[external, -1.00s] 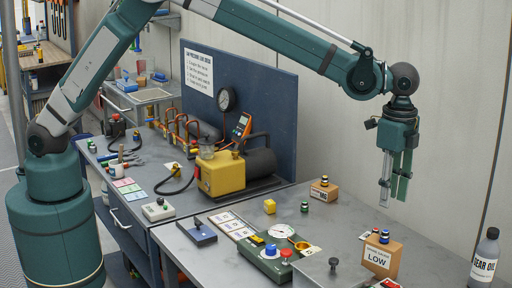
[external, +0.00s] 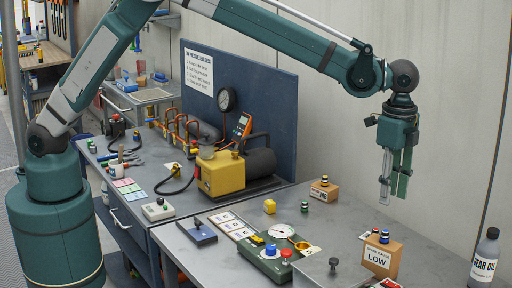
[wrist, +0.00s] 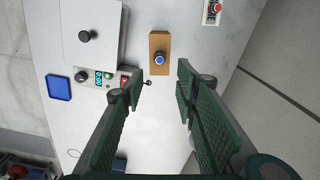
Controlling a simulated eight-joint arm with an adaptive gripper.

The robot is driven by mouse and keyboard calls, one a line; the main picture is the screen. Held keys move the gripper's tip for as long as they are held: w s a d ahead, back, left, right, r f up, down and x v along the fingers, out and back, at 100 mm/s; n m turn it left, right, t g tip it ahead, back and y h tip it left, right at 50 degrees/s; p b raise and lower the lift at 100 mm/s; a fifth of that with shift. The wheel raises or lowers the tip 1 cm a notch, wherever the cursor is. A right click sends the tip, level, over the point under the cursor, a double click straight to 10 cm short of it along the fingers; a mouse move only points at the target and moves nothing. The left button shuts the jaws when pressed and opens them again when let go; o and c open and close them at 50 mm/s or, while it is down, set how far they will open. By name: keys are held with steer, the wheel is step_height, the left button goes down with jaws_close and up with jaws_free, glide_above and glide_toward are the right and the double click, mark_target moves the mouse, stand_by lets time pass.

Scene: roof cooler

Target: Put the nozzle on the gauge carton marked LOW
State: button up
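From above, the wrist view shows the carton (wrist: 159,38) and the round blue top (wrist: 159,58). I cannot tell which small fitting is the nozzle. My gripper (external: 394,203) hangs above and behind the carton, pointing down. In the wrist view its fingers (wrist: 160,92) are apart with nothing between them.
A dark small fitting (external: 305,207) stands on the bench, and another (external: 325,181) on a small brown box (external: 322,192).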

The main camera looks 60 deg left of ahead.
steer(key=w+a+r+n+t+h, duration=0.1)
steer(key=a+r+n, duration=0.1)
steer(key=a+r, duration=0.6)
steer(key=w+a+r+n, duration=0.15)
steer(key=a+r, duration=0.25)
steer(key=a, duration=0.8)
steer(key=s+a+r+n+t, duration=0.1)
steer(key=s+a+r+n, duration=0.15)
steer(key=a, duration=0.75)
steer(key=s+a+r+n+t, duration=0.1)
steer(key=s+a+r, duration=0.3)
steer(key=a, duration=0.5)
steer(key=s+a+r+n+t, duration=0.1)
steer(key=s+a+n, duration=0.1)
steer(key=s+a, duration=0.5)
steer(key=s+a+n+t, duration=0.15)
steer(key=s+a, duration=0.25)
steer(key=a, duration=0.7)
steer(key=s+a+f+n+t, duration=0.1)
steer(key=s+a+f+n, duration=0.1)
steer(key=s+a, duration=0.4)
steer(key=s+a+f+n+y, duration=0.1)
steer(key=s+a+f+n, duration=0.2)
steer(key=s+a, duration=0.3)
steer(key=shift+s+a+f+t, duration=0.3)
steer(key=shift+s+f, duration=0.5)
steer(key=shift+s, duration=0.35)
